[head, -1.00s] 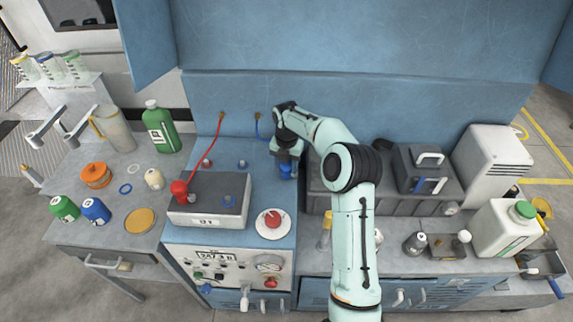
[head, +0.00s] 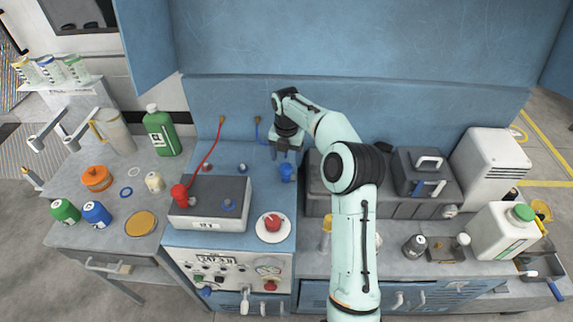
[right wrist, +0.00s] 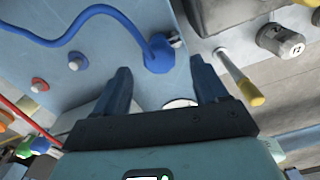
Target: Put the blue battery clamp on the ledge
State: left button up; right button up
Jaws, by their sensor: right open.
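The blue battery clamp (head: 287,172) stands on the blue ledge (head: 262,188), right of the battery, beside the dark grey case. Its blue cable runs back to the wall. It also shows in the right wrist view (right wrist: 160,55), with the cable curving off to the left. My right gripper (head: 284,155) is open, just behind and above the clamp in the head view. In the right wrist view its two fingers (right wrist: 162,72) are spread, with the clamp beyond the tips and nothing held. My left gripper is not in view.
A grey battery (head: 208,222) stands left of the clamp, with a red clamp (head: 180,194) on one corner. A red button on a white disc (head: 272,227) is in front. The dark case (head: 316,200) stands close on the right. Bottles crowd the left bench.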

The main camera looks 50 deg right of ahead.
aim_at(286, 166)
notch_tip(286, 166, up, 5)
jog(key=shift+w+r+p, duration=0.1)
jog(key=shift+p, duration=0.3)
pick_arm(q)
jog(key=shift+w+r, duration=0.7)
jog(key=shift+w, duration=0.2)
pick_arm(e)
jog(key=shift+r, duration=0.5)
